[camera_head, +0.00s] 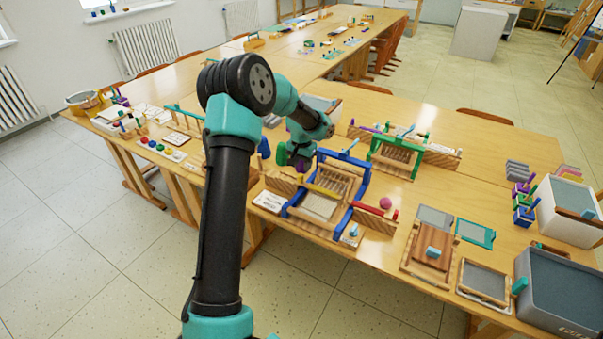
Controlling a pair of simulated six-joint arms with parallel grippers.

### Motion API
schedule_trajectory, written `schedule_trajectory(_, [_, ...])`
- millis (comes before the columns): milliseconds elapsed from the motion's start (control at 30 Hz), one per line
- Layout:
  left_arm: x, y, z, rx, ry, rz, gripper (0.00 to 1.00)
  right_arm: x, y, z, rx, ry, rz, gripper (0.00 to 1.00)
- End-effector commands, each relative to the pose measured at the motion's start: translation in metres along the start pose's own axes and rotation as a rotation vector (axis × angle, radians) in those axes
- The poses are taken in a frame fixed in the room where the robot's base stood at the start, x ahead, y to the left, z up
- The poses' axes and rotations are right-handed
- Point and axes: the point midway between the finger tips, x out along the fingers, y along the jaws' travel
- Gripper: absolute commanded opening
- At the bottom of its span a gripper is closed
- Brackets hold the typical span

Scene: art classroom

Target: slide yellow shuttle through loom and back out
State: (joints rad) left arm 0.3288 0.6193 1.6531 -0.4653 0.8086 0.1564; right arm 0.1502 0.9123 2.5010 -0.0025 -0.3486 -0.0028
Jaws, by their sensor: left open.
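A small loom with a blue frame (364,183) stands on the near table. The yellow shuttle (324,192) is a thin bar lying crosswise at the loom, between its blue sides. I cannot tell exactly how far it reaches through. My left gripper (297,163) is open, at the loom's back left, beside the blue frame and apart from the shuttle as far as I can see. My own wrist hides part of the fingers. My right gripper is out of view.
A red bar (374,209) and a pink ball (385,203) sit right of the loom. A green-framed loom (418,160) stands behind it. Wooden frames (484,281) and a grey bin (558,292) fill the right front. Paint pots (151,144) lie left of my arm.

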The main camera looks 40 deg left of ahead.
Motion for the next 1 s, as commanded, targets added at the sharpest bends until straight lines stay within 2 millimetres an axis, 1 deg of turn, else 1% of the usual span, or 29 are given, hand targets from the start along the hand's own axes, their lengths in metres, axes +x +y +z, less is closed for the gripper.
schedule_trajectory(33, [-0.012, 0.000, -0.001, -0.001, 0.005, 0.000, 0.43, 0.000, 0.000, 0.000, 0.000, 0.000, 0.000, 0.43])
schedule_trajectory(300, [-0.064, 0.000, -0.001, -0.001, 0.005, 0.000, 0.43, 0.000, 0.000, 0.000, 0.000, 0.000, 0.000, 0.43])
schedule_trajectory(500, [-0.097, 0.001, -0.001, 0.000, 0.003, 0.000, 0.43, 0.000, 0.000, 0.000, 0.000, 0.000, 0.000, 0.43])
schedule_trajectory(600, [-0.106, 0.001, -0.001, 0.000, 0.001, 0.001, 0.43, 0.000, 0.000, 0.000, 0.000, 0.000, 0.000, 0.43])
schedule_trajectory(700, [-0.111, 0.001, 0.000, 0.000, 0.000, 0.001, 0.43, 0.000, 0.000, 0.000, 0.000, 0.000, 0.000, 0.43])
schedule_trajectory(1000, [-0.112, 0.001, 0.000, 0.000, 0.000, 0.001, 0.43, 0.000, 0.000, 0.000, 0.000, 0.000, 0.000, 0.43])
